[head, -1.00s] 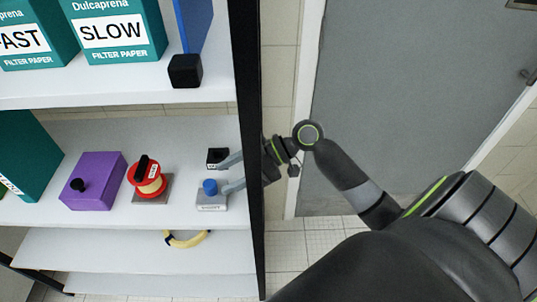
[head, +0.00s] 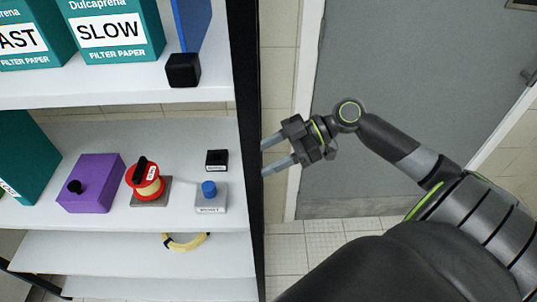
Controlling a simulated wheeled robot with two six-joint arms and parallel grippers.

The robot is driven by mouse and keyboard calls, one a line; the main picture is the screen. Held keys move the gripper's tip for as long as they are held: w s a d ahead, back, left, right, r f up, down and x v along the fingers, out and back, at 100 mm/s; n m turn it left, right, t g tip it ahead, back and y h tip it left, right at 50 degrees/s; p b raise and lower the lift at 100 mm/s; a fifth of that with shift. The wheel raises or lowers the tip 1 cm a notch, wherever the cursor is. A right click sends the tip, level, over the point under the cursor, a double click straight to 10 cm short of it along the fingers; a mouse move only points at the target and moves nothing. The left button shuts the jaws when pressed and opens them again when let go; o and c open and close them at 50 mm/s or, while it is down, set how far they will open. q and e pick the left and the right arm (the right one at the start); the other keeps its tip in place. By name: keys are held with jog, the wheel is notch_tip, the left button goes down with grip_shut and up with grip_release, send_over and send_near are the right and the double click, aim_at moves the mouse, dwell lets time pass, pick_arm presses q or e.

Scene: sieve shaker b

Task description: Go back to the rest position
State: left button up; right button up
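My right gripper (head: 268,157) is just to the right of the shelf's black post in the head view. Its two grey fingers point left and are spread apart, with nothing between them. The arm reaches in from the lower right. My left gripper is not in view.
The shelf unit (head: 130,238) fills the left side. Filter paper boxes (head: 115,12) stand above. A grey door (head: 430,60) is behind my arm.

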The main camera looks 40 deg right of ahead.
dwell(0.5)
